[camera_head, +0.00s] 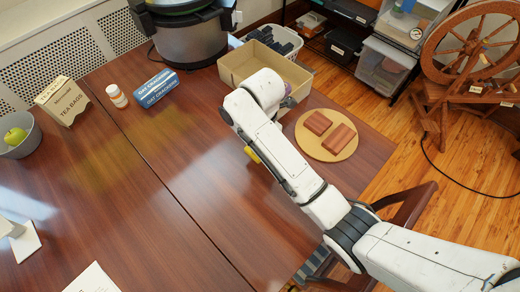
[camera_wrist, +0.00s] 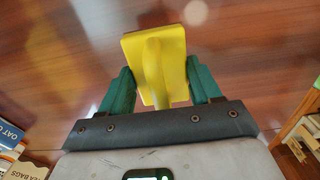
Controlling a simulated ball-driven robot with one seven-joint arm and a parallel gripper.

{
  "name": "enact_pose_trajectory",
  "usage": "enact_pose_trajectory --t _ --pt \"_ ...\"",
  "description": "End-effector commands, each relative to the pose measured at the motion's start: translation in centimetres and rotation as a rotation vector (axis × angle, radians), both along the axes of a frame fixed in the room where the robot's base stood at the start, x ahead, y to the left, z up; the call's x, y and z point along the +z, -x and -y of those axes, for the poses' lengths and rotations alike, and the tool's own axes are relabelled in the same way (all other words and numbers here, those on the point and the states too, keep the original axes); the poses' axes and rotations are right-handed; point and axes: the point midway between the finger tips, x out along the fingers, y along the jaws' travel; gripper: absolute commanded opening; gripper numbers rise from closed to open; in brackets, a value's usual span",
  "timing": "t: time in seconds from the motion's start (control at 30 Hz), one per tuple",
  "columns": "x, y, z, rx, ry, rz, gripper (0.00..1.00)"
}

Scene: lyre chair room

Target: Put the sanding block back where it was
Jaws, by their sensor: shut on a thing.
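The sanding block (camera_wrist: 155,55) is yellow, with a flat plate and a raised handle. In the wrist view it sits between the two green fingers of my gripper (camera_wrist: 160,78), which is shut on it. The brown tabletop (camera_wrist: 60,50) shows beyond it. In the head view only a small yellow part of the block (camera_head: 252,154) shows beside my white arm, over the table (camera_head: 170,190). My arm hides the rest of it and the gripper there. I cannot tell how high above the table it is.
A round board (camera_head: 349,149) with two reddish-brown blocks (camera_head: 327,135) lies right of my arm. A tan open box (camera_head: 237,67) and a cooker (camera_head: 190,42) stand behind. The front middle tabletop is clear.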

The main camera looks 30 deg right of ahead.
Motion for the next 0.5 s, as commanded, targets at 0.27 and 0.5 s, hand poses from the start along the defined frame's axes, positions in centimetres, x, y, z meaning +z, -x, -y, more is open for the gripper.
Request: enact_pose_trajectory --t 0.27,0.5 --pt "-1.9 -1.2 0.0 0.0 0.001 -0.003 0.3" --pt "-4.3 -1.1 0.0 0.001 0.0 0.0 0.3"
